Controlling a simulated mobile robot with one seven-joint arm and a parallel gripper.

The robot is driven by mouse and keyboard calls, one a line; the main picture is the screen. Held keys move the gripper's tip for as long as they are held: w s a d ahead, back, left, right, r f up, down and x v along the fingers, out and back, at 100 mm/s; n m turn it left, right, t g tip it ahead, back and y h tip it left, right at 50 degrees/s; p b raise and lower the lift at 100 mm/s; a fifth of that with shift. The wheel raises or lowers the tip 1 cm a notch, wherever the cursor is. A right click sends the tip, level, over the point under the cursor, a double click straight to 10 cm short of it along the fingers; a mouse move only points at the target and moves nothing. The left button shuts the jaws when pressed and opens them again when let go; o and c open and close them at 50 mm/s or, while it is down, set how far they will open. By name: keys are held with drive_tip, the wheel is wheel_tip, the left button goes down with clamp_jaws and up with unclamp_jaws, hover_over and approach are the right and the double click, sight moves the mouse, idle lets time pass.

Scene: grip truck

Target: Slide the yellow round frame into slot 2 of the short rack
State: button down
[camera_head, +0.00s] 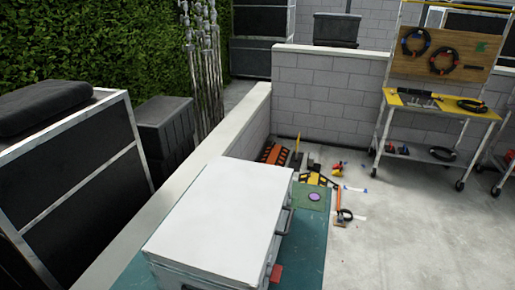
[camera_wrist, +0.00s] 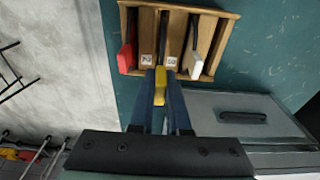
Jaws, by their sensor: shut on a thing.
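In the wrist view my gripper (camera_wrist: 160,88) is shut on the yellow frame (camera_wrist: 160,80), which shows nearly edge-on as a narrow strip between the fingertips. Its round shape cannot be made out. The wooden short rack (camera_wrist: 205,10) lies just beyond the fingertips, at the top of the view. A red piece (camera_wrist: 126,57) stands in its leftmost slot and a white piece (camera_wrist: 192,66) towards its right. Two small white labels (camera_wrist: 146,59) mark the middle; their numbers are hard to read. The frame lines up near these labels; whether it touches the rack is unclear. My gripper does not show in the head view.
A grey case (camera_wrist: 243,117) with a handle lies right of my gripper on a teal surface (camera_wrist: 270,45). The head view shows a large pale case (camera_head: 215,215), a low wall (camera_head: 255,110) and a yellow-topped tool cart (camera_head: 440,103). Open concrete floor (camera_head: 420,235) lies at right.

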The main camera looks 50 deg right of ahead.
drive_tip(key=shift+f, duration=0.15)
drive_tip(key=shift+f+b, duration=1.7)
drive_tip(key=shift+f, duration=0.85)
drive_tip(key=c, duration=0.8)
unclamp_jaws()
drive_tip(key=r, duration=0.7)
drive_tip(key=a+r, duration=0.1)
drive_tip(key=r, duration=0.3)
drive_tip(key=shift+s+a+r, duration=0.1)
drive_tip(key=shift+s+r, duration=0.15)
drive_tip(key=shift+r, duration=0.1)
drive_tip(key=shift+a+r, duration=0.1)
drive_tip(key=shift+r, duration=0.5)
drive_tip(key=shift+s, duration=0.1)
